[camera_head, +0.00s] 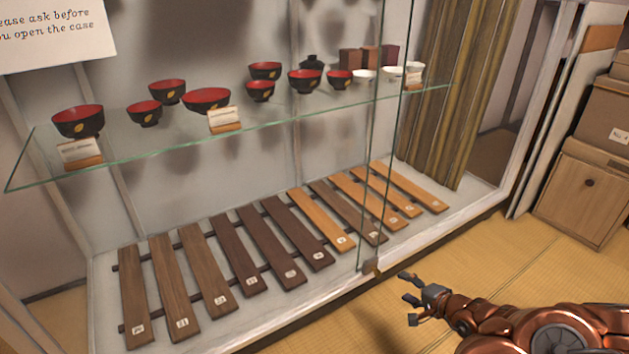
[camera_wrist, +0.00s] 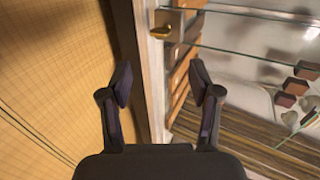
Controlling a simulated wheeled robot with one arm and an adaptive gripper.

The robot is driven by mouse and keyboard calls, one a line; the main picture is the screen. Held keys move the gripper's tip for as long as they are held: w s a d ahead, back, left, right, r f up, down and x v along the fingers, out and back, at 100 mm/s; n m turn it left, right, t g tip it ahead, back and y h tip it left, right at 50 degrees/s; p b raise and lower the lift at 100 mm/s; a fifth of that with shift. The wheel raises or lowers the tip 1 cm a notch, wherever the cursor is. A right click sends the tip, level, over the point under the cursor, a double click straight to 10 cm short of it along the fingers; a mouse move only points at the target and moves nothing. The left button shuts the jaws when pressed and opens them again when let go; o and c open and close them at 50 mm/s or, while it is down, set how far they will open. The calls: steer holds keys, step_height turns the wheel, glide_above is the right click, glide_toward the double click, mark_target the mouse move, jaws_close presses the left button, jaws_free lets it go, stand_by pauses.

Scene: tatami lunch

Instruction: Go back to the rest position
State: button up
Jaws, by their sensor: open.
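My gripper (camera_head: 411,299) is at the lower right of the head view, in front of the display case's lower edge and above the tatami floor. In the wrist view my gripper (camera_wrist: 163,88) shows both fingers spread apart with nothing between them. The copper-coloured arm behind it is mine and reaches in from the right edge of the head view. The gripper appears apart from the case, though the exact gap is hard to tell.
A glass display case holds a glass shelf (camera_head: 330,113) with several black-and-red bowls (camera_head: 207,98) and wooden slats (camera_head: 168,285) below. A wooden cabinet (camera_head: 583,195) and boxes (camera_head: 606,112) stand at right. Tatami floor (camera_head: 480,248) is clear between case and cabinet.

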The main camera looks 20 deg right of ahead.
steer(key=w+a+r+n+g+y+p, duration=0.15)
steer(key=a+r+p, duration=0.3)
steer(key=r, duration=0.45)
steer(key=w+a+r+n+y+p, duration=0.2)
steer(key=a+r+n+p, duration=0.15)
steer(key=a+r, duration=0.35)
steer(key=w+a+r+n+y+p, duration=0.2)
steer(key=a+r+p, duration=0.2)
steer(key=r, duration=0.6)
steer(key=s+a+r+n+g+y+p, duration=0.1)
steer(key=s+a+r+n+g+p, duration=0.25)
steer(key=a+r+p, duration=0.4)
steer(key=s+a+r+n+g+y+p, duration=0.2)
steer(key=s+a+r+g+p, duration=0.15)
steer(key=a+r, duration=0.55)
steer(key=s+a+r+n+g+h+p, duration=0.3)
steer(key=s+r+n+g+h+p, duration=0.15)
steer(key=s+r+p, duration=0.9)
steer(key=s+d+r+m+h+p, duration=0.1)
steer(key=s+d+r+h+p, duration=0.2)
steer(key=s+r+p, duration=0.3)
steer(key=s+d+r+g+h+p, duration=0.1)
steer(key=s+d+r+h+p, duration=0.2)
steer(key=r, duration=0.8)
steer(key=s+d+p, duration=0.2)
steer(key=s+p, duration=0.1)
steer(key=p, duration=0.1)
steer(key=shift+d+m+h, duration=0.25)
steer(key=shift+m+h, duration=0.15)
